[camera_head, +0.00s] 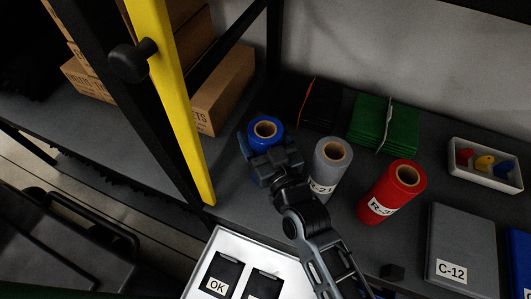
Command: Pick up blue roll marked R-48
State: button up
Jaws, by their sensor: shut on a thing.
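The blue roll (266,128) stands upright on the dark shelf, left of the grey roll. Its open brown core faces up, and my gripper hides most of its lower side, so its label does not show. My gripper (258,158) is at the near side of the blue roll and is shut on it. The fingertips are mostly hidden, and I cannot tell whether the roll is clear of the shelf.
A grey roll (332,160) stands close to the right of my gripper, with a red roll (393,190) beyond. A yellow post (172,95) rises at left. A white tray (232,241) is in front; green bundles (383,122) lie behind.

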jog(key=c, duration=0.6)
jog(key=shift+c, duration=0.4)
jog(key=shift+r, duration=0.15)
